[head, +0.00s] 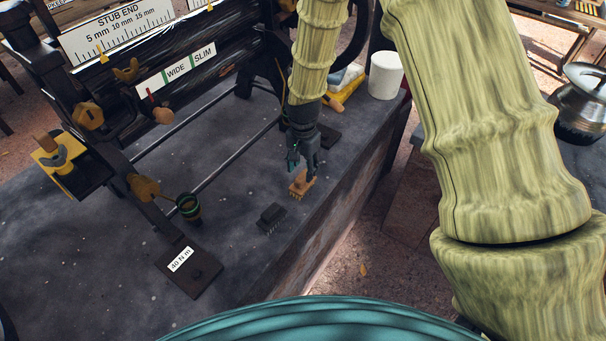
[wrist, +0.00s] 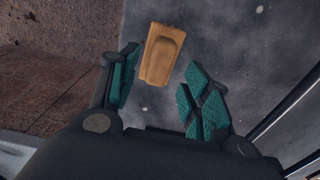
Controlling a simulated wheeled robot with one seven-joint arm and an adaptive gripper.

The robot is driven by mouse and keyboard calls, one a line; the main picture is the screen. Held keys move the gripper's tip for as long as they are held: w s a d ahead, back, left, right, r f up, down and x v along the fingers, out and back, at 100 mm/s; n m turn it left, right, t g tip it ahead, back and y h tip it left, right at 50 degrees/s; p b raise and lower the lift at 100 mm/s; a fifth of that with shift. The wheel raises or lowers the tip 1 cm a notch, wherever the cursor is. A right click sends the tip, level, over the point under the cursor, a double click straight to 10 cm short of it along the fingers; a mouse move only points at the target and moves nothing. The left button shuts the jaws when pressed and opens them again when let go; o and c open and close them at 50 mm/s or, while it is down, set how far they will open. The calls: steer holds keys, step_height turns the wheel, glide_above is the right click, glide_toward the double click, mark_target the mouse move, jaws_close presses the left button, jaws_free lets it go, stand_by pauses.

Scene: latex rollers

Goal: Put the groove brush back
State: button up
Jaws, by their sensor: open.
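A small brush with a tan wooden back (head: 301,184), which I take for the groove brush, lies on the dark bench top near its front edge. It also shows in the wrist view, where the wooden back (wrist: 162,55) sits ahead of the gap between the fingers. My gripper (head: 302,168) is open just above the brush and points down at it. In the wrist view my gripper (wrist: 163,85) has its teal pads spread apart with nothing held between them. The brush's underside is mostly hidden.
A dark toothed block (head: 271,217) lies on the bench left of the brush. A dark plate labelled "40 N m" (head: 190,268) lies nearer. A roller frame with rails (head: 205,112) stands behind left. A white bucket (head: 385,75) stands at the far end. The bench's front edge is close.

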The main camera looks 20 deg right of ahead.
mark_target(303, 175)
step_height(303, 175, up, 8)
steer(key=b, duration=0.2)
stand_by(0.3)
steer(key=shift+f, duration=0.1)
